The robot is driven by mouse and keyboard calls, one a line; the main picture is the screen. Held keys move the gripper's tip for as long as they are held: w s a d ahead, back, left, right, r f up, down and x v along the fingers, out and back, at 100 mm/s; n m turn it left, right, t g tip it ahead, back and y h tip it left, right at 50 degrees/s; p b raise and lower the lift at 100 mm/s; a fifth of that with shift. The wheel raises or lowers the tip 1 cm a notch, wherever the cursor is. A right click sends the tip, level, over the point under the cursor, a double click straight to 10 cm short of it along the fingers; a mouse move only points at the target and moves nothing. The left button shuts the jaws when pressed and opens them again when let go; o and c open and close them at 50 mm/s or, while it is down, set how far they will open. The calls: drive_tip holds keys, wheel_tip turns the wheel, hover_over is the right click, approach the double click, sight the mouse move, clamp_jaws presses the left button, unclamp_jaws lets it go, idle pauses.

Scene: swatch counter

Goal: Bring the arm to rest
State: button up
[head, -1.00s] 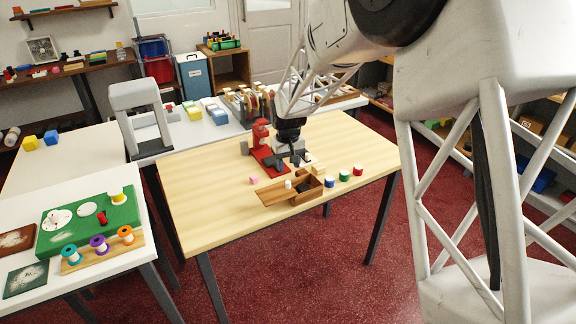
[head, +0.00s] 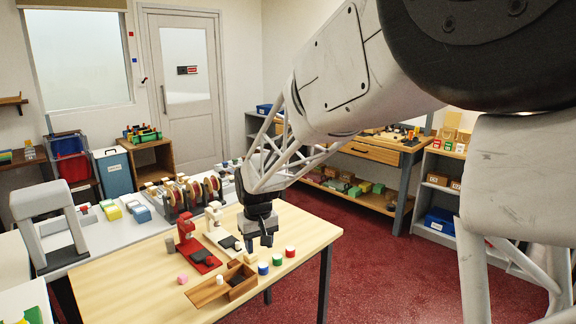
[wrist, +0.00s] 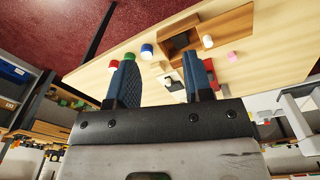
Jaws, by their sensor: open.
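My gripper (head: 261,243) hangs above the wooden table (head: 160,272), over its right part, near the open wooden box (head: 243,284). In the wrist view its two dark blue fingers (wrist: 160,80) stand apart with nothing between them. My arm reaches in from the upper right in the head view. The gripper looks empty and clear of the things on the table.
A red device (head: 187,236) and a white device (head: 214,222) stand left of my gripper. A pink piece (head: 182,280) and green (head: 277,259), blue (head: 263,268) and red (head: 290,251) capped pieces lie around the box. Racked spools (head: 190,193) stand behind.

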drive_tip(key=s+d+r+m, duration=0.1)
drive_tip(key=s+d+r, duration=0.4)
drive_tip(key=s+d, duration=0.3)
drive_tip(key=s+d+m, duration=0.1)
drive_tip(key=s+d, duration=0.5)
drive_tip(key=s, duration=0.3)
drive_tip(key=s+d+r+m+t, duration=0.1)
drive_tip(key=s+d+m, duration=0.1)
drive_tip(key=s+d, duration=0.4)
drive_tip(key=s+d+r+m+t, duration=0.1)
drive_tip(key=s+d, duration=0.5)
drive_tip(key=s, duration=0.6)
drive_tip(key=shift+d+m, duration=0.25)
drive_tip(key=shift+m, duration=0.05)
